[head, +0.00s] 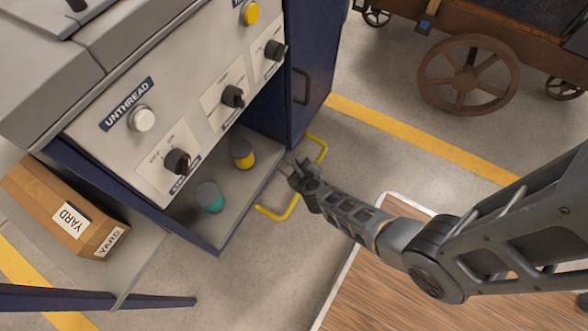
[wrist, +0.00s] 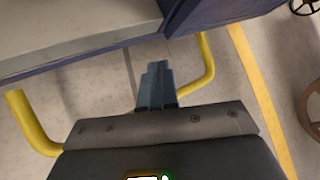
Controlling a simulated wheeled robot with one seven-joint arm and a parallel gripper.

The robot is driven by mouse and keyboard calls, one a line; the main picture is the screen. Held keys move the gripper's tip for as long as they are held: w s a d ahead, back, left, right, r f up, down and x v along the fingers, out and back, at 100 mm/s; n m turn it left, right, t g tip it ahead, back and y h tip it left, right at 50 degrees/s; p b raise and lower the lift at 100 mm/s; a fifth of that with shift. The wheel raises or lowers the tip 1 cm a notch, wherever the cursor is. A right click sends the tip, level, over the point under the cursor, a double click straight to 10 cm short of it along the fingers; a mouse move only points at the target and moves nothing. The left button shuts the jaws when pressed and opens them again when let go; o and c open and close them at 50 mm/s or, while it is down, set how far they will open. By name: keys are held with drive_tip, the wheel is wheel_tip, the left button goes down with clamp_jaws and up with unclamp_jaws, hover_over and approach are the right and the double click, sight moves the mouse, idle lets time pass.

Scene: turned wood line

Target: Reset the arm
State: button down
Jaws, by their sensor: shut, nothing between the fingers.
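My gripper (head: 297,168) is at the end of my arm, which reaches in from the right in the head view. Its fingers are shut and empty, in the air in front of the open shelf of the control cabinet. In the wrist view the closed fingers (wrist: 156,80) point toward the cabinet's lower edge, with a yellow bar handle around them. The gripper appears apart from the shelf; whether it touches the yellow handle (head: 281,211) I cannot tell.
The cabinet shelf (head: 225,225) holds a teal container (head: 209,197) and a yellow container (head: 242,153). Above are black knobs and a white UNTHREAD button (head: 142,118). A YARD box (head: 67,212) lies left. A wheeled cart (head: 480,60) stands at back right; floor between is clear.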

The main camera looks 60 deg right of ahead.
idle(0.4)
drive_tip(key=s+a+r+n+t+y, duration=0.2)
drive_tip(key=s+a+r+n, duration=0.4)
drive_tip(key=r+n, duration=0.4)
drive_tip(key=s+a+r+n+t+y, duration=0.1)
drive_tip(key=s+a+r+n+t, duration=0.1)
drive_tip(key=s+a+r+n, duration=0.6)
drive_tip(key=s+a+r+n+t+y, duration=0.25)
drive_tip(key=s+r+n, duration=0.35)
drive_tip(key=r+n, duration=0.6)
wheel_tip(320, 180, up, 41)
drive_tip(key=s+a+n+y+p, duration=0.1)
drive_tip(key=n+p, duration=0.5)
drive_tip(key=p, duration=2)
drive_tip(key=shift+s+a+n+t, duration=0.3)
drive_tip(key=shift+s+n+t, duration=0.1)
drive_tip(key=shift+s, duration=0.5)
